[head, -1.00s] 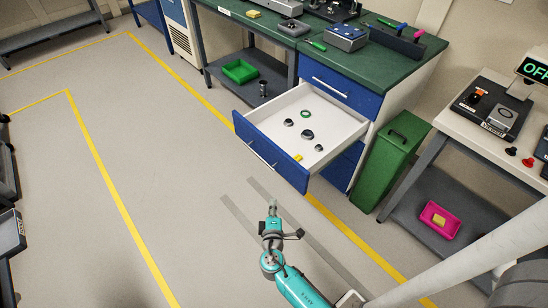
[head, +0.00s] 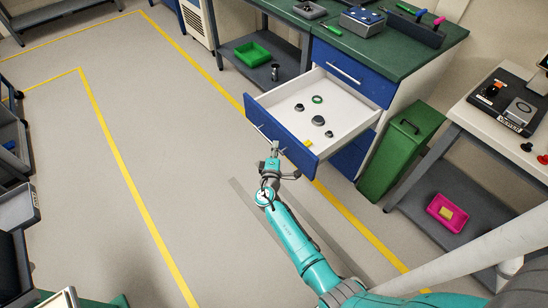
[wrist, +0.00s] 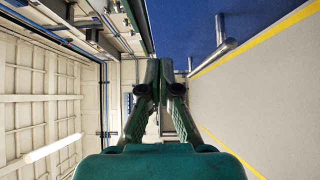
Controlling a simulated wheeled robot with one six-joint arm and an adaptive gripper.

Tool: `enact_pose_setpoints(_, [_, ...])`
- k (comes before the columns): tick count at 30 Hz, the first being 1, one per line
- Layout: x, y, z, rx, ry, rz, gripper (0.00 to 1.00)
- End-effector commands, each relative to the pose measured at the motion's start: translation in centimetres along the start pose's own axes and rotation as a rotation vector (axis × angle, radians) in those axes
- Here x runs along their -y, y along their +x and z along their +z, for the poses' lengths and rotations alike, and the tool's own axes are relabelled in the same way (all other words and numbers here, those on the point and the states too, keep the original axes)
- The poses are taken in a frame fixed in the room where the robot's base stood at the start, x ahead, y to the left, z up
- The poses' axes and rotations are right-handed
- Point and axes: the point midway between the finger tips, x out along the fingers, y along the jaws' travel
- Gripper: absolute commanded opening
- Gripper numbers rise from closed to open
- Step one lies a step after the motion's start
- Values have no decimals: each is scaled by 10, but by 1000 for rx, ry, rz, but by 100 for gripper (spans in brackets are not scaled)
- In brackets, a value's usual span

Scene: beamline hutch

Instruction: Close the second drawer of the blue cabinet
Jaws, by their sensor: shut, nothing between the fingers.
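The blue cabinet (head: 408,88) stands at the upper right in the head view. Its second drawer (head: 345,122), white inside with a blue front (head: 304,157), is pulled well out below the shut top drawer (head: 345,78). It holds a green ring, several dark round parts and a yellow block. My gripper (head: 275,148) is shut and empty just outside the drawer front, close to its bar handle (head: 262,132). In the wrist view the shut fingers (wrist: 163,80) point towards the blue front (wrist: 205,22), with a metal handle (wrist: 215,52) to the right. Contact cannot be told.
A green bin (head: 405,150) stands right of the cabinet. A table with a pink tray (head: 447,215) on its lower shelf is farther right. A shelf with a green tray (head: 252,54) stands left of the cabinet. Open floor with yellow lines (head: 130,180) lies left.

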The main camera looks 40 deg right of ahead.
Motion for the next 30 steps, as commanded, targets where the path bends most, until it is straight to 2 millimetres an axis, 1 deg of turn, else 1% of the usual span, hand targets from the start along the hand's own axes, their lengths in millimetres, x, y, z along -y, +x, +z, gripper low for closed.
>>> enact_pose_setpoints(1, [0,8,4,3,-1,-1,0])
enact_pose_setpoints(3, [0,15,12,3,-1,-1,0])
enact_pose_setpoints(9, [0,28,26,1,-1,0,0])
enact_pose_setpoints(14, [0,31,29,0,0,0,0])
enact_pose_setpoints(30, [0,31,29,1,0,0,0])
